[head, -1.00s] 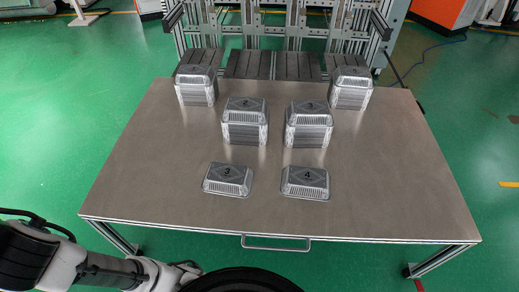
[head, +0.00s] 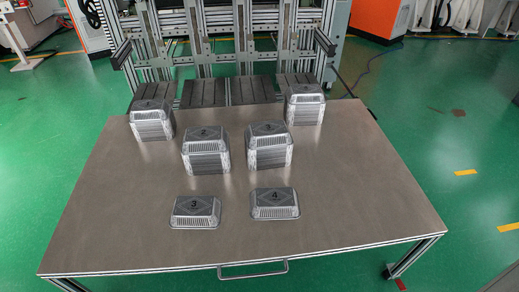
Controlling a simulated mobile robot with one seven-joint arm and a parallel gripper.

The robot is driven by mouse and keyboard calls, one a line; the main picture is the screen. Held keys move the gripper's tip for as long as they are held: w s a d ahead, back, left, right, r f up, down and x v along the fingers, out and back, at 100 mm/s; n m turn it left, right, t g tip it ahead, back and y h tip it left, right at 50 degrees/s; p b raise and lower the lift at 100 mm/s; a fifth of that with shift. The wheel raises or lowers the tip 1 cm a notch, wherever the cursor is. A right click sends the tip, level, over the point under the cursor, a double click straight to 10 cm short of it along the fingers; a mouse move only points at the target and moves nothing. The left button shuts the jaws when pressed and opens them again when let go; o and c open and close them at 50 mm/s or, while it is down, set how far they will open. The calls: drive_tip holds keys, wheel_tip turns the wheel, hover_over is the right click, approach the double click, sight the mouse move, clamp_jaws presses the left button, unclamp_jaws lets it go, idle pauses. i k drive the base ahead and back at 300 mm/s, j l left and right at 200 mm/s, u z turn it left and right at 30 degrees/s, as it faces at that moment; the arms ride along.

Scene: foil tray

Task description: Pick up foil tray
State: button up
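Several foil trays lie upside down on a steel table in the head view. A low foil tray marked 3 (head: 196,211) sits near the front, left of centre. A low foil tray marked 4 (head: 275,203) sits to its right, apart from it. Behind them stand two tall stacks of foil trays, a left one (head: 206,151) and a right one (head: 268,146). Two more stacks stand at the back, a left one (head: 152,121) and a right one (head: 305,105). My gripper is not in view.
The steel table (head: 342,190) is bare at its right side and front, with a handle (head: 253,271) on the front edge. Dark slotted plates (head: 216,93) and an aluminium frame (head: 218,45) stand behind it. The green floor is open on both sides.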

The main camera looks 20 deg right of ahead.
sight(200, 212)
drive_tip(key=i+l+z, duration=0.1)
drive_tip(key=i+z, duration=0.4)
drive_tip(key=z, duration=0.25)
drive_tip(key=i+z, duration=0.35)
drive_tip(key=k+l, duration=0.05)
drive_tip(key=k, duration=0.05)
